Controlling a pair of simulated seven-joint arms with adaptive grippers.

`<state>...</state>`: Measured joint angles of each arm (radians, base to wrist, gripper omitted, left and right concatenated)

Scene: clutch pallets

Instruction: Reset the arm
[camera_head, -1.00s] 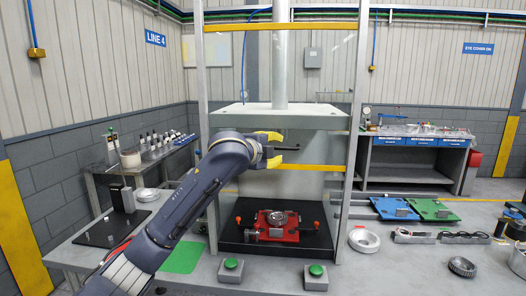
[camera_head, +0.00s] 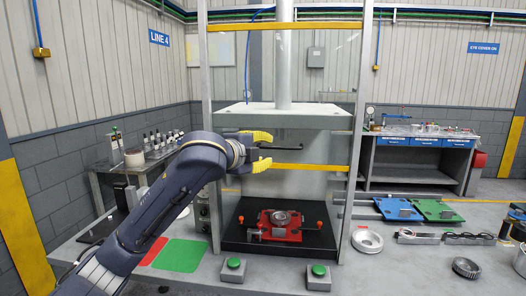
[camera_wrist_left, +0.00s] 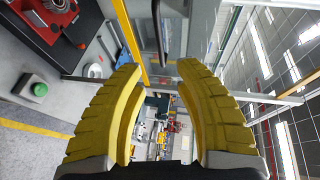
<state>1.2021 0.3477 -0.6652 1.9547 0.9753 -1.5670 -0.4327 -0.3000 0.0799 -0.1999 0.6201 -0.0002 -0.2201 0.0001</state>
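My left arm comes in from the left in the head view, and its yellow-fingered left gripper (camera_head: 262,151) is raised in front of the press frame. The fingers are apart with nothing between them. The left wrist view shows the same open fingers (camera_wrist_left: 158,105). Below and to the right of the gripper, a red pallet (camera_head: 280,232) with a round metal part (camera_head: 282,218) sits on the black press base (camera_head: 315,240). The gripper is well above them and apart. A corner of the red pallet (camera_wrist_left: 50,18) shows in the left wrist view. My right gripper is not in view.
Two green-button boxes (camera_head: 232,270) (camera_head: 318,278) stand in front. Blue (camera_head: 396,209) and green (camera_head: 433,211) pallets and metal rings (camera_head: 367,241) lie at the right. A green mat (camera_head: 180,256) lies at left.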

